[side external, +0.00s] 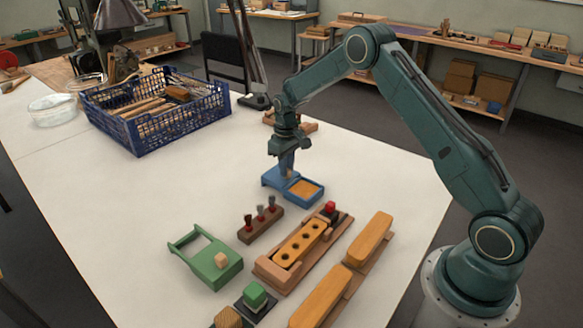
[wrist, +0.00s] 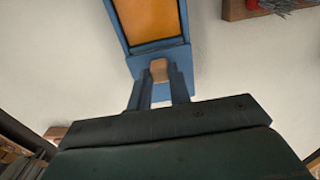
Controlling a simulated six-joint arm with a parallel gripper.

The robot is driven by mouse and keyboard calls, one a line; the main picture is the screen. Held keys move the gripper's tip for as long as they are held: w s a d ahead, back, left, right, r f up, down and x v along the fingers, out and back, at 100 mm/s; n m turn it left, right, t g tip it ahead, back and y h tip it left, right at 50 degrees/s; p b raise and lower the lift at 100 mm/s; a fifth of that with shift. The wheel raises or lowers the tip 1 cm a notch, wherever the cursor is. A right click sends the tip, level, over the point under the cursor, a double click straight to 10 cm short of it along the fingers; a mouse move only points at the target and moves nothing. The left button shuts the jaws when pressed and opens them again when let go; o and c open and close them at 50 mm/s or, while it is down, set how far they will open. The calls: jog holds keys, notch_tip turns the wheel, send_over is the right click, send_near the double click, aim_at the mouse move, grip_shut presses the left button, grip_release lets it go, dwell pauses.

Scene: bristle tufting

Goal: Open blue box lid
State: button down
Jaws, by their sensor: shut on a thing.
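The blue box (side external: 318,191) stands on the white table under my arm, with its orange inside showing. In the wrist view the blue box (wrist: 187,22) is at the top, with the orange inside uncovered. The blue lid (side external: 271,180) lies at the box's left end, off the orange part; it also shows in the wrist view (wrist: 136,66). A small wooden knob (wrist: 158,69) is on the lid. My gripper (side external: 287,174) points down over the lid and is shut on the knob, between its two fingers (wrist: 160,82). The fingers hide part of the lid.
A brown block with several brushes (side external: 261,223) and a green box (side external: 207,262) are nearby. A wooden holder with holes (side external: 301,244) and long wooden blocks (side external: 322,297) lie in front. A blue crate (side external: 157,112) stands at back left.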

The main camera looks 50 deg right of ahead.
jog(key=shift+w, duration=0.25)
jog(key=c, duration=1.3)
grip_release()
jog(key=shift+r, duration=0.1)
notch_tip(320, 180, up, 14)
jog(key=shift+f, duration=0.15)
jog(key=shift+s, duration=0.1)
